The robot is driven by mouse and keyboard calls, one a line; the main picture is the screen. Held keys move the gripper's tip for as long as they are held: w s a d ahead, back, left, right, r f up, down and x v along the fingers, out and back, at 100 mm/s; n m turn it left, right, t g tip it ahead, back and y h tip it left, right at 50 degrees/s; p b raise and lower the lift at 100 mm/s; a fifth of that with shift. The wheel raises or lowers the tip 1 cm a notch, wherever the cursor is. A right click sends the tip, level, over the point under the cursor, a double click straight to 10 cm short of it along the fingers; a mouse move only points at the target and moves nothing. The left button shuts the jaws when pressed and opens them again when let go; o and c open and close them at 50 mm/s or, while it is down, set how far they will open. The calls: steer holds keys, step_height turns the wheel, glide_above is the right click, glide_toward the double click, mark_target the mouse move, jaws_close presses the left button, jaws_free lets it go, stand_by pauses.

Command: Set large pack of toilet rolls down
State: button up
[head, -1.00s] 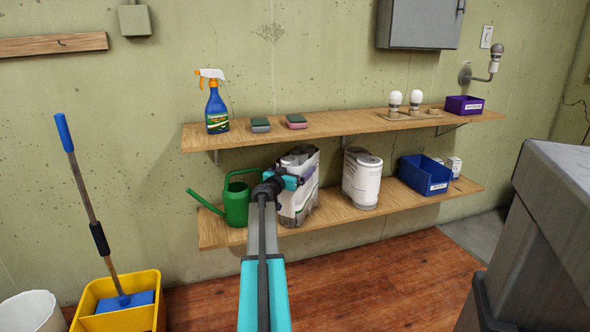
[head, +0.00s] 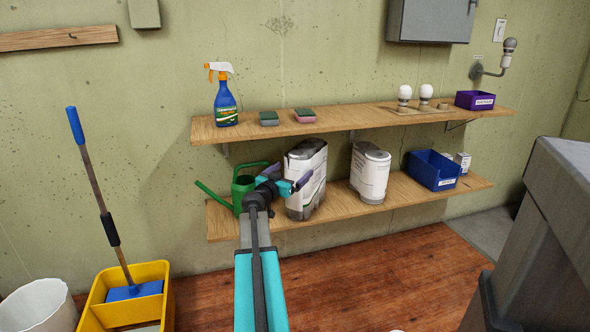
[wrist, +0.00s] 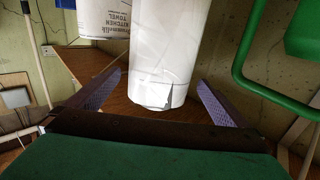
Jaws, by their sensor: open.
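The large white-wrapped pack (head: 317,160) stands upright on the lower wooden shelf (head: 390,207), between the green watering can and another white pack. My gripper (head: 288,176) is open in front of its left side. In the wrist view, the white pack (wrist: 165,45) lies ahead of and between the spread purple-padded fingers (wrist: 160,88), with visible gaps on both sides. The pack's back and part of its left edge are hidden.
A green watering can (head: 243,184) stands close left of my gripper. A second white pack (head: 370,170), whose printing reads kitchen towel in the wrist view (wrist: 103,18), and a blue bin (head: 432,170) stand to the right. The upper shelf (head: 350,122) overhangs.

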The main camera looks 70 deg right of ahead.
steer(key=shift+w+a, duration=0.1)
steer(key=shift+a, duration=0.95)
